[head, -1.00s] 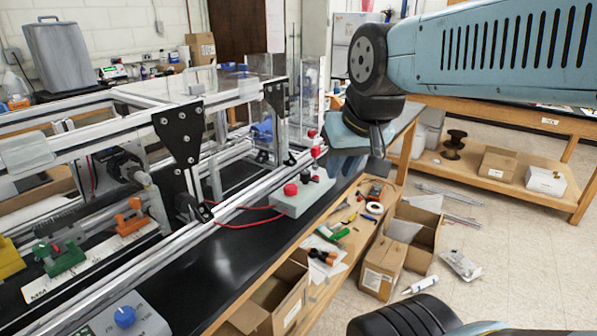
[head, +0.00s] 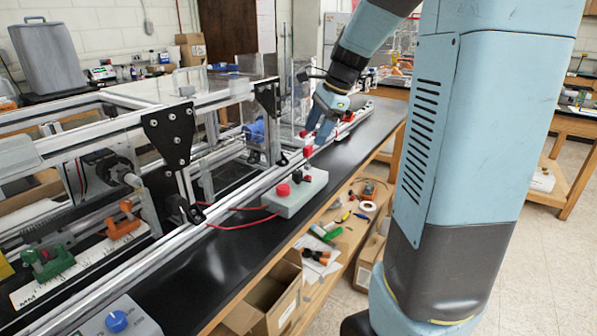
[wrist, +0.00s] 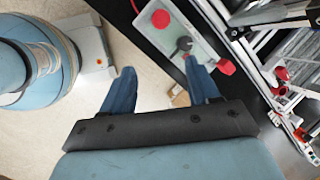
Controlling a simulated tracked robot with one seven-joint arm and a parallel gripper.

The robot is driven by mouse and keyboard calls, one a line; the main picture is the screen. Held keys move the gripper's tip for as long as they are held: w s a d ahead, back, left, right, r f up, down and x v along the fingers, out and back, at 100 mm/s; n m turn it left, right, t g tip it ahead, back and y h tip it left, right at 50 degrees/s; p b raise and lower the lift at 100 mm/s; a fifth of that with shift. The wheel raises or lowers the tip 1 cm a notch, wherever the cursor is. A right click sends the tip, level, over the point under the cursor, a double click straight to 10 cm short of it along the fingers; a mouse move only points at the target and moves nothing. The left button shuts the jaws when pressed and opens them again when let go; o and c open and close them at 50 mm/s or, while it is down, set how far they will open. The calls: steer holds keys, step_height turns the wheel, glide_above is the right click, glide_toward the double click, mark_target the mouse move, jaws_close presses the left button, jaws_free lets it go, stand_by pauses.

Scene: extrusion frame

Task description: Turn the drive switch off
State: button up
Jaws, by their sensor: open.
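A pale grey control box (head: 288,206) lies on the black bench, beside the rail of the extrusion frame. It carries a red mushroom button (head: 283,190) and a small black switch (head: 297,176), likely the drive switch; its lever position is too small to tell. The wrist view shows the box (wrist: 205,47), the red button (wrist: 161,19) and the black switch (wrist: 184,43). My gripper (head: 316,137) is above and beyond the box, fingers pointing down. In the wrist view my gripper (wrist: 158,68) is open and empty, with its right finger near the switch in the picture.
The aluminium rail (head: 240,188) runs left of the box. Red wires (head: 240,220) lead from it. A red knob (head: 308,151) stands close by my fingers. A box with a blue knob (head: 116,321) sits front left. Tools and cartons fill the shelf below.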

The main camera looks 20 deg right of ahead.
mark_target(299, 171)
steer(key=w+d+f+m, duration=0.3)
steer(key=w+f+m, duration=0.15)
steer(key=w, duration=0.25)
steer(key=shift+m+y, duration=0.25)
steer(key=shift+y, duration=0.05)
steer(key=x, duration=1.3)
steer(key=shift+s+f, duration=0.1)
steer(key=shift+s, duration=0.3)
steer(key=c, duration=1)
